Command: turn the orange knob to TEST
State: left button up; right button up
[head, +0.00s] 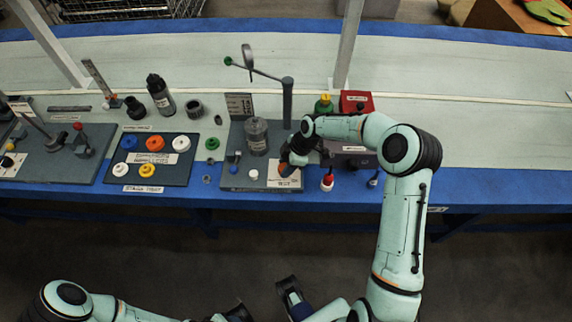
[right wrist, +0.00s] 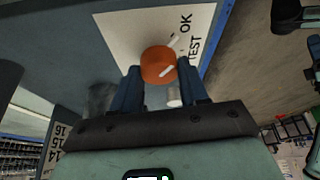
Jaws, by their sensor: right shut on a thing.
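The orange knob (right wrist: 158,65) sits on a white plate (right wrist: 118,38) printed OK and TEST. In the right wrist view my right gripper (right wrist: 160,88) has its two dark fingers on either side of the knob, shut on it. A white line on the knob's face slants toward the TEST side; another short white mark lies near OK. In the head view the knob (head: 284,169) is partly hidden by my right gripper (head: 291,158). My left gripper (head: 240,312) is at the bottom edge, cut off, away from the bench; its jaws are unclear.
The grey pump board (head: 232,180) carries a grey cylinder (head: 256,137) and a tall post with an arm (head: 287,100). A red-topped peg (head: 327,182) stands to the right. A tray (head: 122,171) of coloured rings is to the left. The bench is open farther right.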

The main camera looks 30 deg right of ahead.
jog(key=m+t+b, duration=0.1)
jog(key=m+b, duration=0.1)
jog(key=m, duration=0.1)
jog(key=shift+s+m+h, duration=0.1)
jog(key=shift+m+h, duration=0.2)
jog(key=shift+h, duration=0.1)
jog(key=m+b, duration=0.1)
jog(key=m, duration=0.1)
jog(key=m+t+h+b, duration=0.1)
jog(key=m, duration=0.1)
jog(key=shift+a+m, duration=0.2)
jog(key=shift+m, duration=0.2)
jog(key=shift+m+t+h+b, duration=0.3)
jog(key=shift+m+h+b, duration=0.1)
jog(key=shift+m+b, duration=0.1)
pick_arm(q)
jog(key=shift+t, duration=0.5)
jog(key=shift+w+a+f, duration=0.1)
jog(key=shift+w+f, duration=0.35)
jog(key=shift+f, duration=0.35)
jog(key=shift+w+a+f, duration=0.1)
jog(key=shift+w+f, duration=0.3)
jog(key=shift+f, duration=0.35)
jog(key=shift+w+f, duration=0.45)
jog(key=shift+f, duration=0.35)
pick_arm(e)
jog(key=shift+m, duration=0.4)
jog(key=o, duration=1.1)
jog(key=shift+s, duration=0.1)
jog(key=shift+c, duration=0.2)
